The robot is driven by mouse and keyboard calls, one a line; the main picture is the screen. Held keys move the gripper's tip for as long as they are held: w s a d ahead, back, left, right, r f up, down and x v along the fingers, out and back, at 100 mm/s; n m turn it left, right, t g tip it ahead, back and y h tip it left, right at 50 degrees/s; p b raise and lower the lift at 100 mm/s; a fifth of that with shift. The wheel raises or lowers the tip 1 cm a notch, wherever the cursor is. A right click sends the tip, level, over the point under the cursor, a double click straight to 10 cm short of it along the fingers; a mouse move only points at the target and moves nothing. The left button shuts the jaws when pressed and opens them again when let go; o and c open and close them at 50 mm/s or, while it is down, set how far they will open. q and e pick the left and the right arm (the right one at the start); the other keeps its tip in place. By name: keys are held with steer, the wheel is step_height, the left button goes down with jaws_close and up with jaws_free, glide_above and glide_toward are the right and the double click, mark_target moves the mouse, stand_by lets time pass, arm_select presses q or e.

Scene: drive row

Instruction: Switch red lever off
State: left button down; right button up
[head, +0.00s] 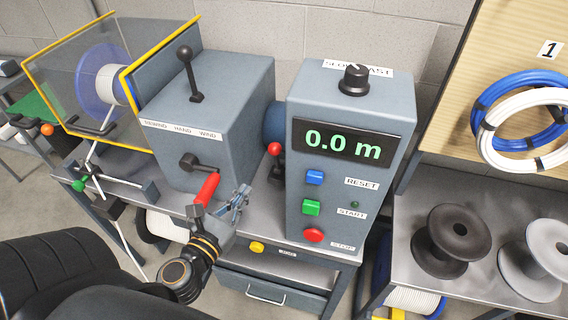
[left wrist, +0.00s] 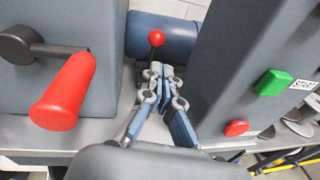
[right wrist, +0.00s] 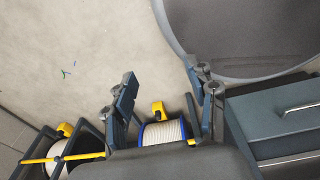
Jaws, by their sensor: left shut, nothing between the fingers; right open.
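The red lever, a red ball on a dark stem, stands in the gap between the two grey machine boxes. Its ball (head: 275,148) is up in the head view and shows just beyond my left fingertips in the left wrist view (left wrist: 156,38). My left gripper (head: 241,195) is shut and empty, in front of the gap and nearer than the lever. In the left wrist view its tips (left wrist: 158,70) lie just below the ball; whether they touch the stem I cannot tell. My right gripper (right wrist: 158,75) is open and empty, low above the floor.
A red crank handle (head: 207,188) sticks out close left of my left gripper. The counter box (head: 350,145), with blue, green and red buttons and a 0.0 m display, stands to the right. A drawer (head: 270,288) is below the bench.

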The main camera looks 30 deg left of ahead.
arm_select(q)
steer(key=n, duration=0.1)
steer(key=p, duration=0.2)
glide_toward(270, 148)
steer(key=shift+g, duration=0.3)
steer(key=w+p, duration=0.1)
steer(key=w, duration=0.2)
steer(key=w+f+p, duration=0.1)
steer(key=w, duration=0.2)
steer(key=shift+w+f, duration=0.25)
arm_select(e)
step_height(270, 148, up, 4)
steer(key=shift+w+d, duration=0.1)
arm_select(q)
steer(key=shift+r+n, duration=0.1)
steer(key=shift+n, duration=0.2)
arm_select(e)
steer(key=shift+r, duration=0.1)
